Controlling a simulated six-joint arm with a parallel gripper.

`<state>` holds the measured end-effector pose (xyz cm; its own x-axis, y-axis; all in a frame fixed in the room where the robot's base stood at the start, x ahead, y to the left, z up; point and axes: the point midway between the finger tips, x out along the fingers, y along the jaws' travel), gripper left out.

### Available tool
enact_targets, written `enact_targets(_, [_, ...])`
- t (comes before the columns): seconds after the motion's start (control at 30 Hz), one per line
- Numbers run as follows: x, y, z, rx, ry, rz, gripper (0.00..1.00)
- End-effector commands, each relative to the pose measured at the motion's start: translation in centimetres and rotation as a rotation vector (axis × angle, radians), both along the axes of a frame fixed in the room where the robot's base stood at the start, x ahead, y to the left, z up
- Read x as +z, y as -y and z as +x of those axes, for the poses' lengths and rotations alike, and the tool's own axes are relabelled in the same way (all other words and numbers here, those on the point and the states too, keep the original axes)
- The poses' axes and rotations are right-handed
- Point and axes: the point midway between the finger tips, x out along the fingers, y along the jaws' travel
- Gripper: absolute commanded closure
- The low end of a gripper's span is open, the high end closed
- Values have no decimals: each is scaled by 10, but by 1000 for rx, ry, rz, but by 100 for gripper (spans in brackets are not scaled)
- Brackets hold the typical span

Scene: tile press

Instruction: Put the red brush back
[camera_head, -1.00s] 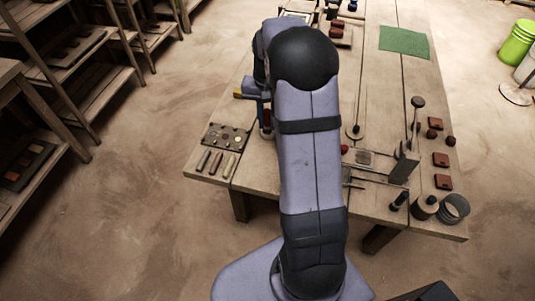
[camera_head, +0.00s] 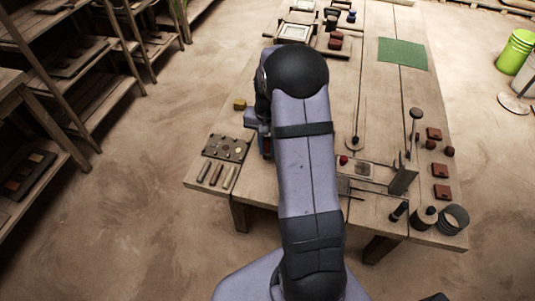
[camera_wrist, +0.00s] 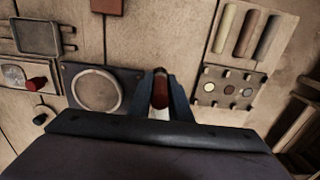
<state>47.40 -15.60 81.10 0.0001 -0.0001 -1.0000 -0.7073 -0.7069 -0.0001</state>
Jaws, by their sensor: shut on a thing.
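My gripper (camera_wrist: 160,88) shows in the wrist view, its two dark blue fingers shut on the red brush (camera_wrist: 160,92). A red part of it shows between the fingers, with a pale part below. Its far end is hidden, and I cannot tell whether it touches the table. In the head view my arm hides most of the gripper, which is beside the dark holed board (camera_head: 226,147). In the wrist view that board (camera_wrist: 230,88) lies right of the gripper, and a dark plate with a pale round disc (camera_wrist: 97,90) lies left.
Three coloured bars (camera_head: 217,175) lie by the table's near left edge. A yellow block (camera_head: 239,104) is at the left edge. The press (camera_head: 405,172), with its upright lever, stands right of my arm. A green mat (camera_head: 403,53) lies at the back right.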

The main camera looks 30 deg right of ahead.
Motion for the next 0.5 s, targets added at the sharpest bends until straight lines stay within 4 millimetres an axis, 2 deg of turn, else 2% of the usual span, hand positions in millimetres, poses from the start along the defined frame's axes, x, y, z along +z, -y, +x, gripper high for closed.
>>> enact_targets(0.13, [-5, 0, -1, 0, -2, 1, 100])
enact_targets(0.4, [-34, 0, -1, 0, -2, 1, 100])
enact_targets(0.5, [-38, 0, 0, 0, 0, 0, 100])
